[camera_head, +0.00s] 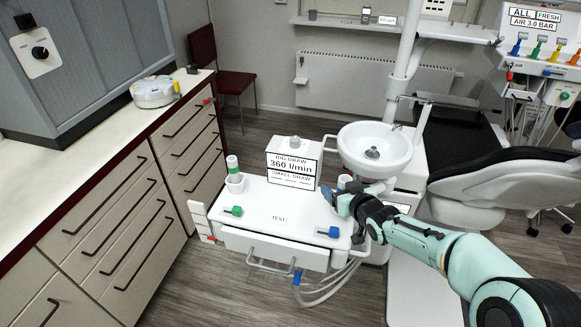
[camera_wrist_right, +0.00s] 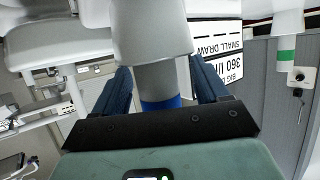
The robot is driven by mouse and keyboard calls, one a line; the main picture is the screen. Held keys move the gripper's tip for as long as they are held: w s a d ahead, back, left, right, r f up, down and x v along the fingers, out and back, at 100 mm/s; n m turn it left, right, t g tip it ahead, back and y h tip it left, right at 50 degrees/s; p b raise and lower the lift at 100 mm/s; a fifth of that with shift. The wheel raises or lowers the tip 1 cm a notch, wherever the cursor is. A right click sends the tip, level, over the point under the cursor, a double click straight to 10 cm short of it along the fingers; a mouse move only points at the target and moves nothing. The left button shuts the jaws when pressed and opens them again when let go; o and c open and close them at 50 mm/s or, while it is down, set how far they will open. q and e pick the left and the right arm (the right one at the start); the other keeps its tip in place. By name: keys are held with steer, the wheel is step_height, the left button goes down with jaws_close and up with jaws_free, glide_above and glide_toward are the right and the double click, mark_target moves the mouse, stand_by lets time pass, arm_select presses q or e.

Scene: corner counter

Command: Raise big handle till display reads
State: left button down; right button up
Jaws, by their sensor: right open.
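In the head view the display box (camera_head: 292,166) on the white unit reads "BIG DRAW 360 l/min", with dashes under "SMALL DRAW". My right gripper (camera_head: 336,197) is at the unit's right side, with its blue fingers beside a white holder (camera_head: 345,180). In the right wrist view my open fingers (camera_wrist_right: 160,80) stand on either side of a white handle with a blue band (camera_wrist_right: 160,103). The display (camera_wrist_right: 219,55) shows upside down there. My left gripper is not in view.
A white tube with a green band (camera_head: 232,165) stands in a cup at the unit's left. A green lever (camera_head: 233,211) and a blue lever (camera_head: 330,232) sit on the unit's top. A white basin (camera_head: 374,148) is behind my right gripper. Drawers (camera_head: 105,220) line the left.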

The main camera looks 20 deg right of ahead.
steer(key=v, duration=1.3)
